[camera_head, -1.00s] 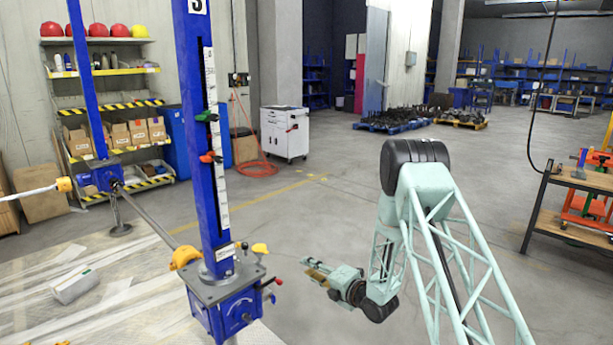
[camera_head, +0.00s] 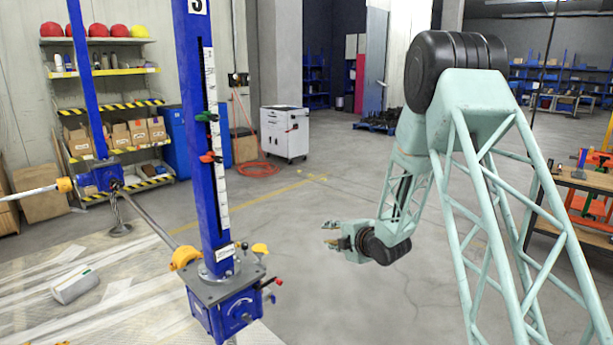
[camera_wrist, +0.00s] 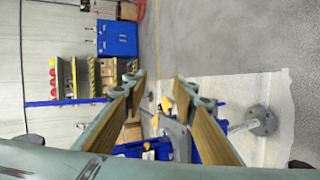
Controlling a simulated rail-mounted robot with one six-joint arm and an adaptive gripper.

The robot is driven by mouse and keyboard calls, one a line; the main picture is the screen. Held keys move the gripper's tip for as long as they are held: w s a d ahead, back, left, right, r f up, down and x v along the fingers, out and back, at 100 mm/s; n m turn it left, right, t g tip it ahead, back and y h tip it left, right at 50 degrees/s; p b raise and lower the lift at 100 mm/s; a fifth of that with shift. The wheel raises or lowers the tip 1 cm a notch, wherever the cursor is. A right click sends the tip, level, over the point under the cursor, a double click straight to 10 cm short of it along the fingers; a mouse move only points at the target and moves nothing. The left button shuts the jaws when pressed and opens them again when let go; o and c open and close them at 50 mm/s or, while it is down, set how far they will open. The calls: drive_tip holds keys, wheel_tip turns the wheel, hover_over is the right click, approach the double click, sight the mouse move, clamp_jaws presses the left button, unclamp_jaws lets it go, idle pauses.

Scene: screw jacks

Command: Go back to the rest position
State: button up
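My gripper (camera_head: 332,233) is in the middle of the head view, to the right of the blue screw jack and apart from it, over open floor. In the wrist view my gripper (camera_wrist: 160,88) shows two wood-coloured fingers spread apart with nothing between them. The near screw jack (camera_head: 228,308) has a blue gearbox, a tall blue column with a scale, and small red and yellow knobs. A second blue jack (camera_head: 100,176) stands behind it at the left, joined by a grey shaft (camera_head: 148,218).
A pale platform (camera_head: 110,300) lies under the jacks, with a small grey-white block (camera_head: 75,286) on it. A workbench (camera_head: 580,185) is at the right. The middle floor is clear.

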drive_tip(key=s+d+r+m+g+h, duration=0.25)
drive_tip(key=s+d+r+m, duration=0.4)
drive_tip(key=s+r, duration=0.6)
drive_tip(key=s+d+r+m+g+h, duration=0.1)
drive_tip(key=s+d+r+m+h, duration=0.45)
drive_tip(key=s+r, duration=0.7)
drive_tip(key=s+r+m+g+y, duration=0.1)
drive_tip(key=s+m, duration=0.4)
drive_tip(key=s, duration=1.8)
drive_tip(key=s+m+g+y, duration=0.1)
drive_tip(key=s+m+g, duration=0.2)
drive_tip(key=s, duration=2)
drive_tip(key=m, duration=0.3)
drive_tip(key=shift+s+d+r, duration=0.15)
drive_tip(key=shift+d+r, duration=0.2)
drive_tip(key=shift+o, duration=0.3)
